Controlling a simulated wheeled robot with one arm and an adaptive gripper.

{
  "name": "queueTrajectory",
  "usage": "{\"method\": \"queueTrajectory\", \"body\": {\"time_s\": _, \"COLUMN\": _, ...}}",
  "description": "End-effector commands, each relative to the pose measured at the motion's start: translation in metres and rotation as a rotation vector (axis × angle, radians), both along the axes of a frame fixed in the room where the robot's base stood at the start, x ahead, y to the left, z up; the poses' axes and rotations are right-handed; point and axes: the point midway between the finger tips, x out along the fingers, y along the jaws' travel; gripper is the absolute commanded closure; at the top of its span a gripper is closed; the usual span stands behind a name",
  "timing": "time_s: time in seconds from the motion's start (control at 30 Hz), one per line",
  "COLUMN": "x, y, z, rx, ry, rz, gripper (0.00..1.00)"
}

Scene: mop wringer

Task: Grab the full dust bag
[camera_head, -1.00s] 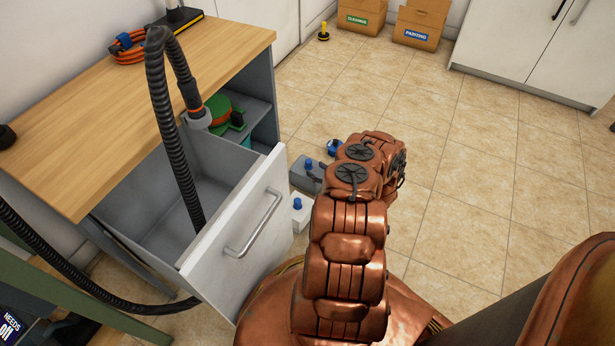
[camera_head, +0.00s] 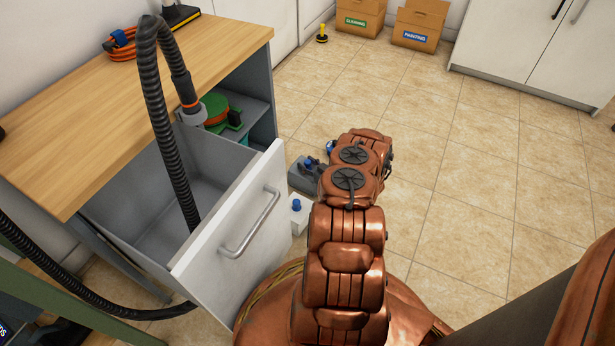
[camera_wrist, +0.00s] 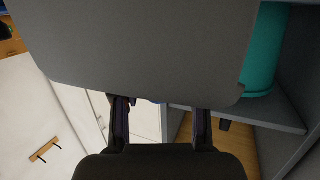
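I cannot make out a dust bag for certain in either view. In the wrist view, a large smooth grey object (camera_wrist: 150,45) with rounded lower corners fills the upper part, very close; I cannot tell what it is. My gripper (camera_wrist: 161,105) shows its two dark fingers spread apart just below this object, with background visible between them. The fingertips end at its lower edge, and I cannot tell whether they touch it. In the head view my copper arm hides the gripper.
An open grey drawer (camera_head: 205,170) with a white front sticks out below the wooden worktop (camera_head: 90,110). A black hose (camera_head: 165,130) hangs into it. A white item with a blue knob (camera_head: 297,205) stands beside the drawer. A teal cylinder (camera_wrist: 263,55) is on a shelf. The tiled floor at right is clear.

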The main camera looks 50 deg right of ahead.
Motion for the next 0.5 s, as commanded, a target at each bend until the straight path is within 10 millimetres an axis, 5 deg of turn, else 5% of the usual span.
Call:
{"method": "queueTrajectory", "body": {"time_s": 0.37, "x": -0.0001, "y": 0.0002, "z": -0.0001, "rx": 0.0, "ry": 0.0, "rz": 0.0, "gripper": 0.99}}
{"method": "queueTrajectory", "body": {"time_s": 0.5, "x": -0.0001, "y": 0.0001, "z": -0.0001, "rx": 0.0, "ry": 0.0, "rz": 0.0, "gripper": 1.0}}
